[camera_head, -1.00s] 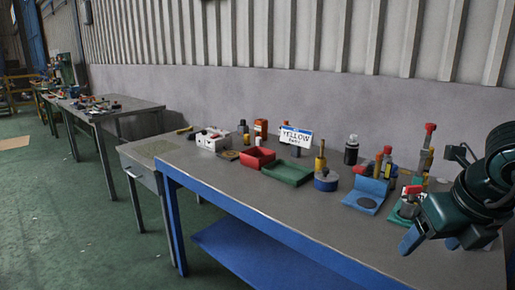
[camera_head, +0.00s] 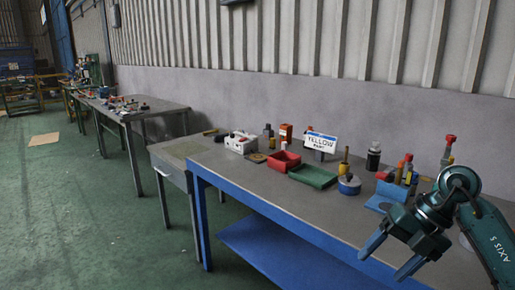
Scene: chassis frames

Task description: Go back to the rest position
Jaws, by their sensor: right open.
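My right gripper (camera_head: 389,258) is at the lower right, in front of the blue-edged workbench (camera_head: 265,192). Its two blue fingers point down and left, spread apart with nothing between them. My right arm (camera_head: 486,240) comes in from the right edge and hides part of the bench's right end. My left gripper is not in view.
The green floor (camera_head: 75,230) at left is open.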

